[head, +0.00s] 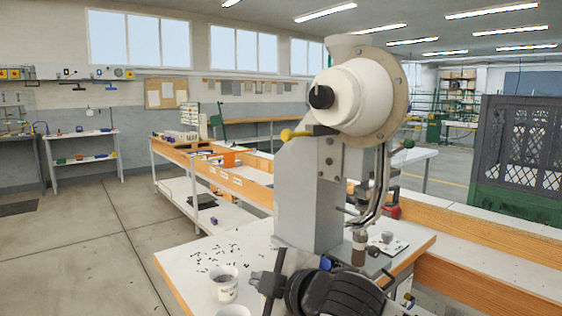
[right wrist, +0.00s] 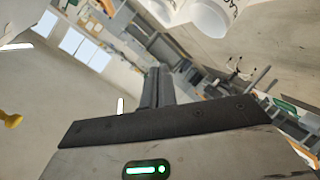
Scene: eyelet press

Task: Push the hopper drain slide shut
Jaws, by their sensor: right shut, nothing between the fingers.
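The eyelet press (head: 315,195) stands on the bench, with a white round hopper (head: 362,98) at its top. A yellow knob (head: 296,135) sticks out to the left just below the hopper. It looks like the drain slide's handle; how far the slide is out cannot be told. A yellow knob also shows at the left edge of the right wrist view (right wrist: 10,119). My right gripper (head: 262,282) is low in front of the press, below and apart from the knob. Its fingers (right wrist: 157,88) are together and empty. My left gripper is out of view.
A white lettered cup (head: 225,285) stands at the bench's front left, with part of another below it. Small dark bits (head: 217,258) are scattered behind the cup. A dark crate (head: 522,145) on a green one stands at the right. The air left of the knob is clear.

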